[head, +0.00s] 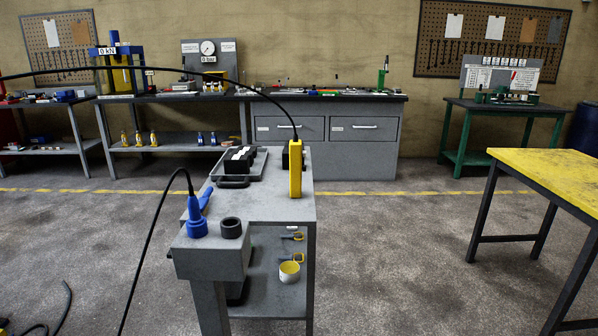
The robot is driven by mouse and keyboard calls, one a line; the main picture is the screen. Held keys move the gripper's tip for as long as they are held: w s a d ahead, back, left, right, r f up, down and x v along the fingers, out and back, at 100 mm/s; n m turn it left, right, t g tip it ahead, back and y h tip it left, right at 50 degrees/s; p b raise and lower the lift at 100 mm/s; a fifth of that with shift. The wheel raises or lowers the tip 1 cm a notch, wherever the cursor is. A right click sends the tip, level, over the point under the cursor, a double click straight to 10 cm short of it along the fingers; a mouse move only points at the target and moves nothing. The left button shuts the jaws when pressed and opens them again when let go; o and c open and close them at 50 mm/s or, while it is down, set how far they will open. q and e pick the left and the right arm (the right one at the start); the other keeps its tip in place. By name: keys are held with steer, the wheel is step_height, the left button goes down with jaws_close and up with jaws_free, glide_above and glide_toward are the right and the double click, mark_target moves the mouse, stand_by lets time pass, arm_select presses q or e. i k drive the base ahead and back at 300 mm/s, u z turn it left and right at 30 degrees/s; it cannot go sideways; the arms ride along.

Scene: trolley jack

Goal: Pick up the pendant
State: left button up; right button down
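The pendant (295,170) is a slim yellow upright box near the right edge of the grey trolley's top (265,205). A black cable (250,92) runs from its top in a high arc to the left edge of the head view. A dark part sits just behind its left side; I cannot tell whether the pendant rests in a holder or stands on the top. Neither of my grippers is in view, and nothing is seen touching the pendant.
The trolley's front block carries a blue connector (196,220) with a black cable and a dark ring (231,228). A grey tray (215,176) with black blocks lies behind. A yellow-topped table (555,172) stands right. Workbenches line the wall. The floor between trolley and table is clear.

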mark_target(295, 145)
steer(key=z, duration=0.7)
steer(key=i, duration=4.8)
steer(key=u, duration=3.6)
steer(key=k, duration=0.55)
steer(key=u, duration=0.1)
steer(key=i, duration=0.5)
